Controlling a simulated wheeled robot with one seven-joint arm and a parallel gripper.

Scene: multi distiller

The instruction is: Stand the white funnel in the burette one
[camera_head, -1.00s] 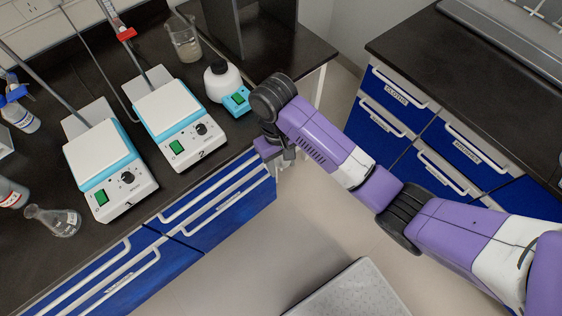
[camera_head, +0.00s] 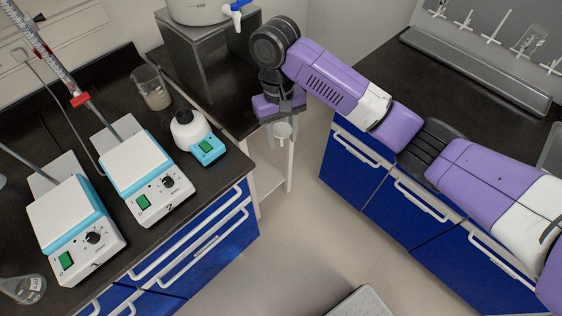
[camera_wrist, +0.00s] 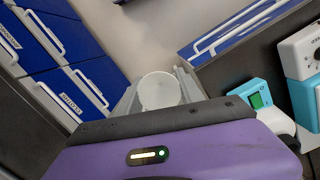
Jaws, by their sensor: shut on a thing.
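The white funnel (camera_head: 283,130) is held in the air by my gripper (camera_head: 283,127), at the right end of the left bench. In the wrist view its pale round mouth (camera_wrist: 160,90) faces the camera between the two fingers. My gripper is shut on it; its lower part is mostly hidden in the wrist view. A clear graduated burette (camera_head: 45,52) with a red part (camera_head: 79,99) at its lower end stands at the upper left, well apart from my gripper. Its top is outside the head view.
Hotplate 2 (camera_head: 135,163) and hotplate 1 (camera_head: 63,212) stand on the left bench. A beaker (camera_head: 153,90), a white bottle beside a blue device (camera_head: 207,148), and a dark stand (camera_head: 195,50) bearing a white vessel (camera_head: 200,10) are nearby. Open floor lies between the benches.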

